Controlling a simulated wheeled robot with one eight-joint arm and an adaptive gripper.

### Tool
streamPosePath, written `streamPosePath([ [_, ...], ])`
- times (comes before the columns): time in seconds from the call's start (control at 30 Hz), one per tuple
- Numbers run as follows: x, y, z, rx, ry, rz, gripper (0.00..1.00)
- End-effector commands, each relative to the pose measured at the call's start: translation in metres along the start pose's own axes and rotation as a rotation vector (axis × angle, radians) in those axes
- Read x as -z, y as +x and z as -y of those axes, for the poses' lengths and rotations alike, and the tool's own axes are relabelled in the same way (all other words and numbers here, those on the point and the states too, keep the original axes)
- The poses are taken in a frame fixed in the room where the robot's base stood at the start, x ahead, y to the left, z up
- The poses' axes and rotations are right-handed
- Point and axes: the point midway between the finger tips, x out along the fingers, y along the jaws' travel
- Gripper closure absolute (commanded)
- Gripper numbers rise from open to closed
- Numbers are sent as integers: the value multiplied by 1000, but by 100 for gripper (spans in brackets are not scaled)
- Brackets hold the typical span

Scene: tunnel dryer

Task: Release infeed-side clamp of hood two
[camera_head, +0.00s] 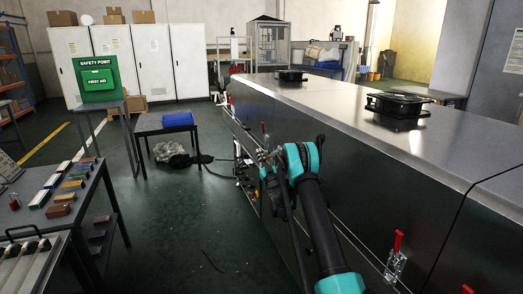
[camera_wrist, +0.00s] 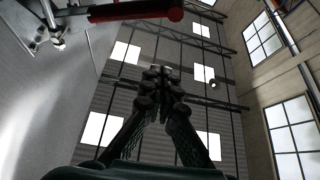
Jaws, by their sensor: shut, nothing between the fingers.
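The dryer's hoods form a long row of metal covers (camera_head: 330,120) on the right of the head view. Toggle clamps with upright red handles sit on their side: one close (camera_head: 396,250), one farther off (camera_head: 264,128) beside my wrist, and a red tip at the lower right edge (camera_head: 467,288). In the wrist view my gripper (camera_wrist: 163,74) is shut and empty, its fingertips together. A red clamp handle (camera_wrist: 135,12) crosses the top of that view, apart from the fingertips, with metal clamp parts (camera_wrist: 57,40) at upper left. Which hood each clamp belongs to is not clear.
A table with coloured blocks (camera_head: 45,215) stands at the left. A small table with a blue item (camera_head: 178,119) and a green first aid box (camera_head: 98,78) are farther back. The floor between (camera_head: 190,230) is mostly clear.

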Motion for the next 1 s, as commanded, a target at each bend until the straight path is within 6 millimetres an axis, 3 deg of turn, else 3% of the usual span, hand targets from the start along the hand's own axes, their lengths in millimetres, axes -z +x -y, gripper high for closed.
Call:
streamPosePath([
  [0.5, -43, -25, 2, 212, -365, 0, 100],
  [1.0, -57, -34, -1, 286, -490, 0, 100],
])
